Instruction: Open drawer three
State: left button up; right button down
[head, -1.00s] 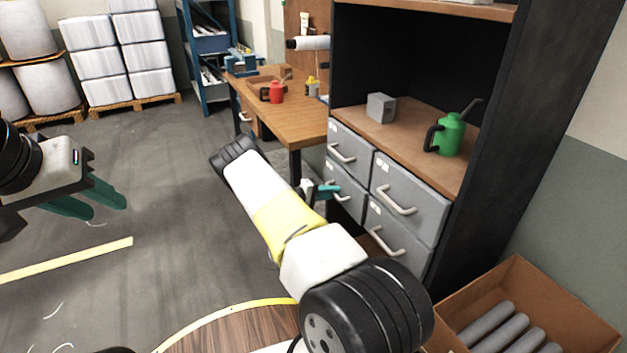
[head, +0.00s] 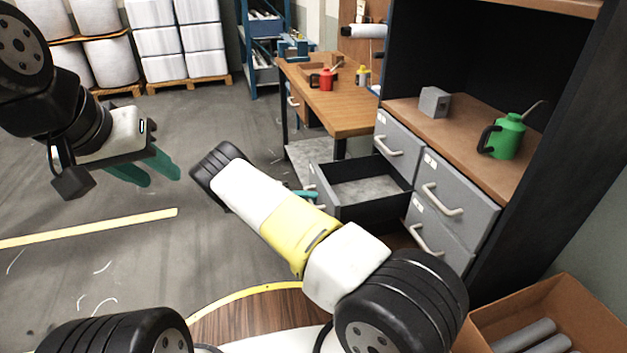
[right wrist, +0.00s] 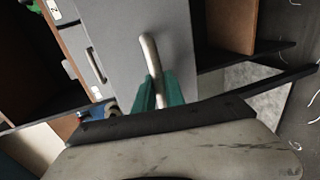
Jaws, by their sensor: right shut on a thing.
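The cabinet has grey drawers in two columns. The lower left drawer (head: 360,196) is pulled out, and its empty inside shows in the head view. The drawers above it (head: 395,143) and to the right (head: 455,190) are shut. Labels are too small to read. My right gripper (head: 310,194) is at the open drawer's front, mostly hidden by my arm. In the right wrist view its teal fingers (right wrist: 158,92) are shut on the curved metal handle (right wrist: 151,58) of the grey drawer front (right wrist: 130,40). My left gripper (head: 155,170) is open and empty over the floor at the left.
A green oil can (head: 508,137) and a grey block (head: 434,102) stand on the cabinet shelf. A wooden workbench (head: 335,108) stands behind the open drawer. A cardboard box (head: 570,290) with grey rolls is at the lower right. Floor at the left is clear.

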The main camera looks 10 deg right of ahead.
jog(key=shift+a, duration=0.75)
jog(key=c, duration=1.4)
grip_release()
jog(key=v, duration=0.7)
jog(key=shift+a, duration=0.35)
jog(key=shift+s+r, duration=0.1)
